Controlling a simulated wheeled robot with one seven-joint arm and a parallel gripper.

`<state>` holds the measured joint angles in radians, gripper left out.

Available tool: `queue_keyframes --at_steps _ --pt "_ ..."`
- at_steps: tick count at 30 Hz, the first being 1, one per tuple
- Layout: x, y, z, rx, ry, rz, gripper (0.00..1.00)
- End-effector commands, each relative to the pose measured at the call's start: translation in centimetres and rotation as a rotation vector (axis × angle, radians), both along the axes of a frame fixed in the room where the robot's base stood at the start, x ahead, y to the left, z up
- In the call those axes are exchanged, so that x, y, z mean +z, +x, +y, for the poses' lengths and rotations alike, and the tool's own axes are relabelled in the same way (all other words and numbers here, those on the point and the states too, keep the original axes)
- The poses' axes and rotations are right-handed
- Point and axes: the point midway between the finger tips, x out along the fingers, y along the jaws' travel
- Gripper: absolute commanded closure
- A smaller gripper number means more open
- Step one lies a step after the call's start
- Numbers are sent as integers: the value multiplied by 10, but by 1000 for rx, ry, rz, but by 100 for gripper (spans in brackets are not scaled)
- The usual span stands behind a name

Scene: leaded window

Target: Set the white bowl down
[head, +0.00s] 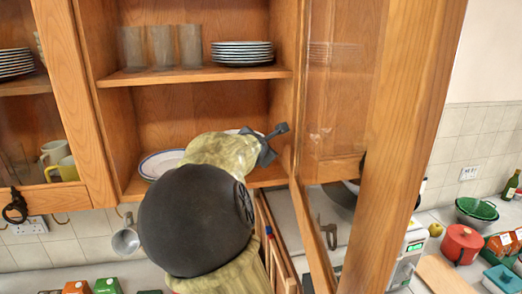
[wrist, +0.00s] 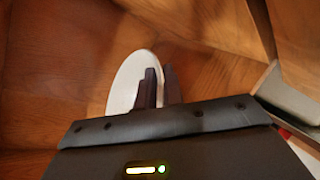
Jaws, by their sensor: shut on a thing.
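The white bowl (wrist: 124,84) shows in the wrist view as a pale oval at the fingers. My gripper (wrist: 158,82) is shut on its right edge. In the head view my gripper (head: 280,130) is inside the open cupboard, at the right of the lower shelf, mostly seen from behind. A thin white edge shows just beyond my forearm there; I cannot tell for sure that it is the bowl. My arm hides most of that spot. Whether the bowl touches the shelf cannot be seen.
A blue-rimmed plate (head: 160,163) lies on the lower shelf, left of my arm. The upper shelf holds glasses (head: 161,48) and a plate stack (head: 242,53). The open glass door (head: 398,130) stands close on the right.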

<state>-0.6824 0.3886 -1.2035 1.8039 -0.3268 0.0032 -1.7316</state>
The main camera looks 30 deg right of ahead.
Motion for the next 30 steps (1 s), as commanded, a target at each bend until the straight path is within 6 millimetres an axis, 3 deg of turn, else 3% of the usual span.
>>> queue_keyframes --at_steps 7,18,30 --pt "3 15 -12 -1 0 -3 100" --pt "0 16 -12 1 1 -2 100" --pt "-34 16 -12 1 1 -2 100"
